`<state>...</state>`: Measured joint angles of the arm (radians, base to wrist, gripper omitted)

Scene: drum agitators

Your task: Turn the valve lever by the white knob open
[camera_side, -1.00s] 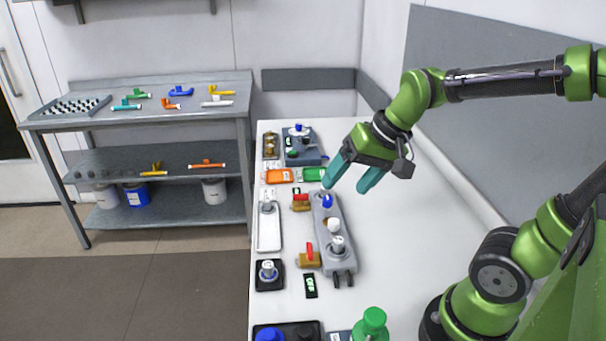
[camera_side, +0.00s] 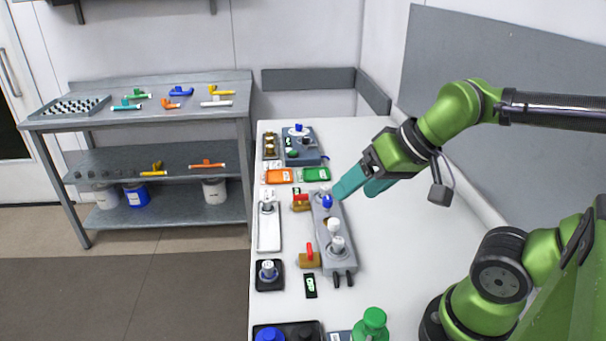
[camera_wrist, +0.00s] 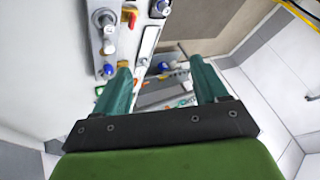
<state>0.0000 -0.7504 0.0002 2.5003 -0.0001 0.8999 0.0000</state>
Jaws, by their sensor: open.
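The lever also shows at the top of the wrist view (camera_wrist: 132,18). Another brass valve (camera_side: 300,206) with a red lever stands farther back, beside a blue knob (camera_side: 327,201). My gripper (camera_side: 354,192) is open and empty, its teal fingers tilted down-left by the blue knob and apart from the near valve. In the wrist view its fingers (camera_wrist: 161,68) frame open space.
The grey panel (camera_side: 325,213) runs along the bench. A white tray (camera_side: 269,238), black box (camera_side: 270,286) and small black display (camera_side: 310,287) lie near the valve. Orange (camera_side: 278,176) and green (camera_side: 314,174) blocks lie behind.

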